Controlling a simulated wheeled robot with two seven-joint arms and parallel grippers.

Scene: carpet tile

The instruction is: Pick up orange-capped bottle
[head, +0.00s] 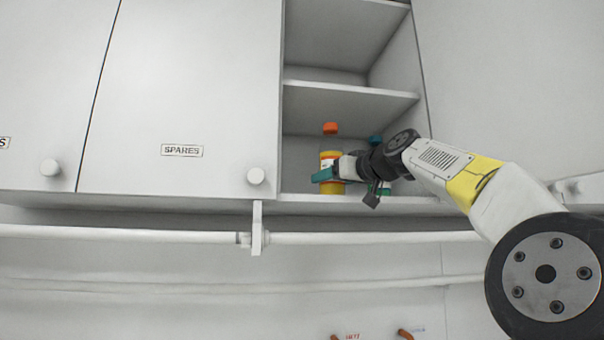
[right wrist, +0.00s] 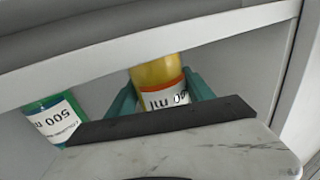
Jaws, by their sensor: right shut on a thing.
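The orange-capped bottle (head: 330,160) stands upright on the lowest shelf of the open cabinet in the head view. It has a yellow body, a white and orange label and an orange cap. My right gripper (head: 328,181) is around its lower part, with teal fingers shut on it. In the right wrist view the bottle (right wrist: 160,82) sits between the two teal fingers (right wrist: 162,100), its cap out of frame. My left gripper is not in view.
A green bottle (right wrist: 55,122) with a white label stands beside the held one; in the head view my right arm mostly hides it. A shelf board (head: 350,95) lies above. The closed "SPARES" door (head: 180,100) is at left. White pipes (head: 380,237) run below.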

